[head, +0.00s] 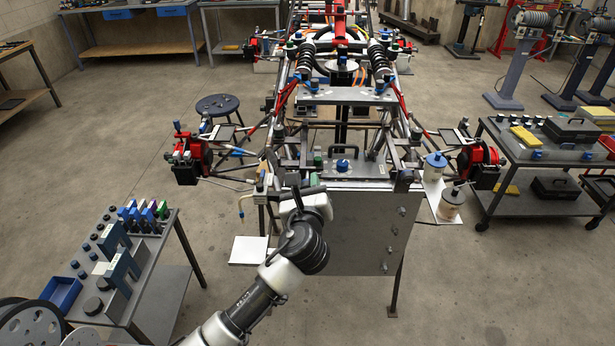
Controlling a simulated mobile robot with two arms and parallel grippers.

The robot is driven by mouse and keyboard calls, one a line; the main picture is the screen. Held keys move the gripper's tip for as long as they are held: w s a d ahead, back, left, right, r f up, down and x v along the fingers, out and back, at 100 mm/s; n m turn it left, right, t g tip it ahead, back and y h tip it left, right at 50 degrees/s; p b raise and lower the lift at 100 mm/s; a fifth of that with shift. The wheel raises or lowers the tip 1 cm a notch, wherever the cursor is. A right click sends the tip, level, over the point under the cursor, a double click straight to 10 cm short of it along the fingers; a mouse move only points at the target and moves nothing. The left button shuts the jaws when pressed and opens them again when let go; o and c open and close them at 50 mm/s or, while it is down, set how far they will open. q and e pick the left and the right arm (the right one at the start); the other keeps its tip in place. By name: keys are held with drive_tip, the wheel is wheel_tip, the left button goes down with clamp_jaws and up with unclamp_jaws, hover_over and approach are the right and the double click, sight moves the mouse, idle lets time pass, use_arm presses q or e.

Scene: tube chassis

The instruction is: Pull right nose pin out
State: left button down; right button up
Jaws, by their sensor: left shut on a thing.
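The tube chassis (335,133) stands in the middle of the head view with its nose end towards me. A grey nose panel (360,235) hangs at the front, with several small fasteners down its right side. My left gripper (297,196) is at the upper left corner of this panel. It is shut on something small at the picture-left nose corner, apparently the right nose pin. The pin itself is hidden behind the fingers and wrist, so I cannot tell how far it sits in its hole. My right gripper is not in view.
A tool cart (150,290) with dark blocks and coloured bottles stands at the lower left. Red hubs (478,158) stick out on both sides. Another cart (540,165) is at the right. Floor at lower right is clear.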

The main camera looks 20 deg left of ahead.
use_arm(q)
drive_tip(key=c, duration=1.1)
unclamp_jaws()
drive_tip(key=shift+s+d+f, duration=0.1)
drive_tip(key=shift+f, duration=0.05)
drive_tip(key=shift+c, duration=0.2)
drive_tip(key=shift+o, duration=1.4)
drive_tip(key=shift+s, duration=0.15)
drive_tip(key=shift+s+d, duration=0.1)
drive_tip(key=shift+s, duration=0.2)
drive_tip(key=b+v, duration=0.2)
drive_tip(key=v, duration=0.8)
